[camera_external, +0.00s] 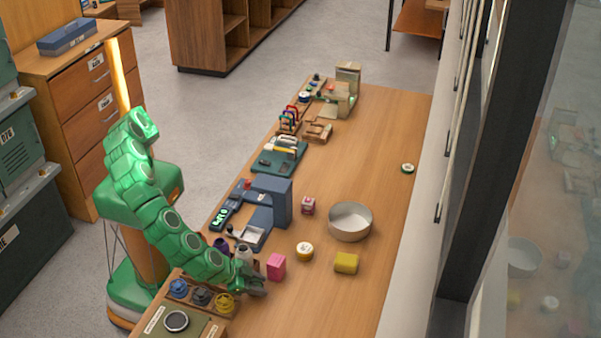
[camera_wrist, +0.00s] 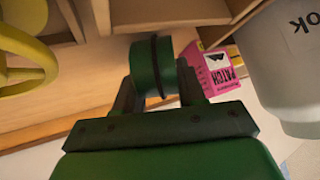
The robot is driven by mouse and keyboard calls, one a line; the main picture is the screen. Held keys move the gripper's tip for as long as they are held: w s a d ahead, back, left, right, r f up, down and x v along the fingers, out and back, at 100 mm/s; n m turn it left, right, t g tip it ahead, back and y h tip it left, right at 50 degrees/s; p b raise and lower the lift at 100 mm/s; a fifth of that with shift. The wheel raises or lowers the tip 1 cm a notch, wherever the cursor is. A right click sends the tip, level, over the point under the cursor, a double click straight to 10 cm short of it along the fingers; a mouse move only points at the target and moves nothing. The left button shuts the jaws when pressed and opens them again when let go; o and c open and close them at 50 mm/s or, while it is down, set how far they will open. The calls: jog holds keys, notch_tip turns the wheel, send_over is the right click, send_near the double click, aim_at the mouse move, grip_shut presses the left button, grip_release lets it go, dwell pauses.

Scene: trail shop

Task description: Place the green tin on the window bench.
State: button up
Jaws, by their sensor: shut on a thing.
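My gripper (camera_external: 256,284) is low at the near left part of the long wooden bench (camera_external: 335,300) beside the window. In the wrist view my gripper (camera_wrist: 158,92) is shut on a green round tin (camera_wrist: 153,66) with a dark band around it. In the external view I cannot make out this tin at the gripper. A small round tin with a white top and green side (camera_external: 408,168) stands at the far right of the bench.
A pink box (camera_external: 276,266) stands just right of my gripper. Beyond are a round yellow-and-white tin (camera_external: 304,251), a yellow block (camera_external: 346,263), a white bowl (camera_external: 350,222) and a blue device (camera_external: 272,202). The bench's right side is largely clear.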

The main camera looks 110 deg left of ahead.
jog(key=shift+f, duration=0.1)
jog(key=o, duration=1.1)
